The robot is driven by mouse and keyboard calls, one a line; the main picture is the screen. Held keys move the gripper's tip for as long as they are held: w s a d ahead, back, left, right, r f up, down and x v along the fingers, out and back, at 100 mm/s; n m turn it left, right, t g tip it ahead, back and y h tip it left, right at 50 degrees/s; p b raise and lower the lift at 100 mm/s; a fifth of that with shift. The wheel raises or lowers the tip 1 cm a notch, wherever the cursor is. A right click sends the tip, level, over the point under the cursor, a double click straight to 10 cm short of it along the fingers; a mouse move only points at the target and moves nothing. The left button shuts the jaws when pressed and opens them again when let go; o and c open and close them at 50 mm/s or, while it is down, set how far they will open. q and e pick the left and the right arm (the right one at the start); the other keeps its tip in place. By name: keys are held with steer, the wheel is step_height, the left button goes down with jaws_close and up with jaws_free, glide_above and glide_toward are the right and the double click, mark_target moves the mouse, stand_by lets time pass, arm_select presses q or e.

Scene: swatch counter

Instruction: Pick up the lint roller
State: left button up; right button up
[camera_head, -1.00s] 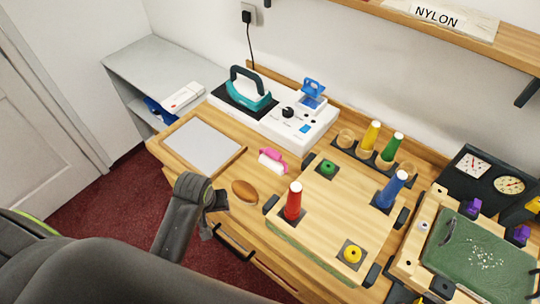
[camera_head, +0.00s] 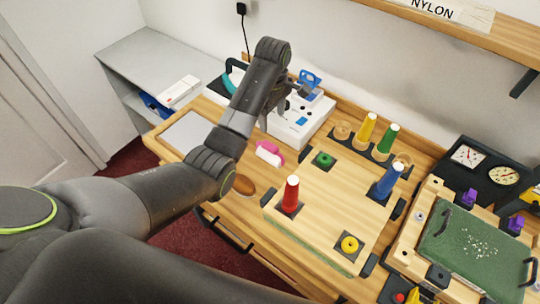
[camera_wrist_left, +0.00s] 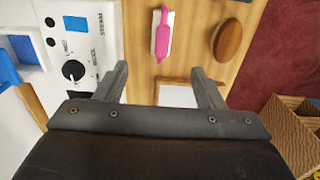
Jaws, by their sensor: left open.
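The lint roller (camera_head: 269,153), with a pink handle and a white roller, lies on the wooden counter (camera_head: 248,208) left of the peg board. It also shows in the left wrist view (camera_wrist_left: 163,35), near the top and ahead of the fingers. My left gripper (camera_head: 284,102) is above the white iron station, farther back than the roller. Its jaws are open and empty, with both fingers apart in the left wrist view (camera_wrist_left: 160,69). My right gripper is in neither view.
A brown oval brush (camera_head: 244,185) lies close to the lint roller. The white iron station (camera_head: 300,128) stands behind, partly hidden by my left arm. The board with a red cone (camera_head: 290,195) and other spools is to the right. A grey pad (camera_head: 186,133) lies left.

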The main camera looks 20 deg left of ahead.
arm_select(q)
steer(key=b, duration=0.6)
glide_above(271, 145)
step_height(271, 145, down, 8)
steer(key=shift+w+d+r, duration=0.1)
step_height(271, 145, down, 3)
steer(key=shift+f+p, duration=0.15)
steer(key=shift+p, duration=0.85)
steer(key=shift+f+p, duration=0.35)
steer(key=shift+f, duration=0.5)
steer(key=shift+a+f+p, duration=0.15)
steer(key=shift+f+p, duration=0.05)
steer(key=shift+f, duration=0.9)
steer(key=shift+a+f+p, duration=0.15)
steer(key=shift+f+p, duration=0.05)
steer(key=shift+f, duration=0.85)
steer(key=c, duration=1.1)
steer(key=shift+r, duration=0.1)
steer(key=shift+c, duration=0.2)
step_height(271, 145, up, 10)
steer(key=shift+f+b, duration=0.1)
steer(key=shift+b, duration=0.65)
